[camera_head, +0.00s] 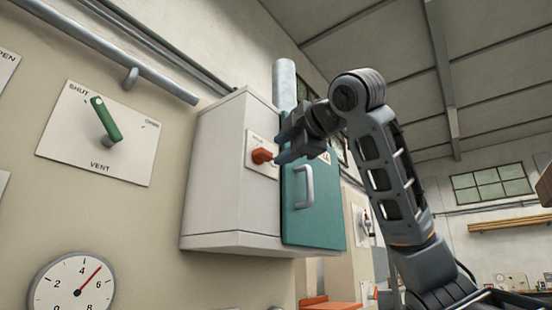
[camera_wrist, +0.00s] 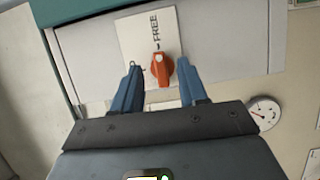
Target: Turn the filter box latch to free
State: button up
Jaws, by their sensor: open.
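The filter box (camera_head: 228,180) is a pale grey wall cabinet with a teal door (camera_head: 318,215) on its right in the head view. An orange latch knob (camera_head: 262,156) sits on a white plate on the box's side. In the wrist view the knob (camera_wrist: 162,69) is on the white plate (camera_wrist: 148,30), with the word FREE and a small mark above it. My gripper (camera_head: 281,157) is open at the latch. In the wrist view its two blue fingers (camera_wrist: 158,85) stand apart on either side of the knob's lower part. I cannot tell whether they touch it.
The door carries a pale handle (camera_head: 304,187) close below my gripper. A vertical pipe (camera_head: 285,85) rises behind the box. A vent plate with a green lever (camera_head: 105,119) and a dial gauge (camera_head: 72,286) are on the wall at left.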

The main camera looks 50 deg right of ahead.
jog(key=shift+v, duration=1.55)
